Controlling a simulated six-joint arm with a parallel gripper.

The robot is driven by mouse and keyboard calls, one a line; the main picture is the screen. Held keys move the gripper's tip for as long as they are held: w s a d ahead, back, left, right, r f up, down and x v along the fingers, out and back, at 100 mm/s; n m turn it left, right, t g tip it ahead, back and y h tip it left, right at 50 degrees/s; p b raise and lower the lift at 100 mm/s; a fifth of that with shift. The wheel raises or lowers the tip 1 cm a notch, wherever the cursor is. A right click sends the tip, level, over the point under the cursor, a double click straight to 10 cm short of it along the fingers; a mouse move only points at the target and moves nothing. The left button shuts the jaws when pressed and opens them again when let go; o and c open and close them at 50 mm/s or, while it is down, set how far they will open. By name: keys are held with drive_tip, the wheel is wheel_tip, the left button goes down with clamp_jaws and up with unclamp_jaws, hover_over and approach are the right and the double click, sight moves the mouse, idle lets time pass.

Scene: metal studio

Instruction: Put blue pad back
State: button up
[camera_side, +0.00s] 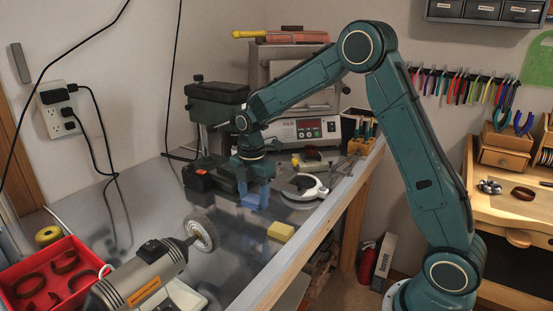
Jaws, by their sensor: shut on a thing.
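My gripper (252,184) points down over the grey metal worktable (225,262), near its middle. It is shut on the blue pad (254,197), a small bright blue piece at the fingertips. The pad's upper part is hidden by the fingers. I cannot tell whether the pad touches the table or hangs just above it.
A yellow block (281,231) lies to the right of the pad. A white ring-shaped tool (303,187) sits behind it. A grinder (142,279) with a round brush (202,233) and a red bin (52,278) stand at front left. A machine with a display (305,130) stands behind.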

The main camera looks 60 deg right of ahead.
sight(255, 220)
drive_tip(key=shift+f, duration=2.35)
drive_tip(key=shift+f, duration=0.15)
drive_tip(key=o, duration=1.2)
wheel_tip(255, 220, up, 11)
drive_tip(key=shift+r, duration=0.7)
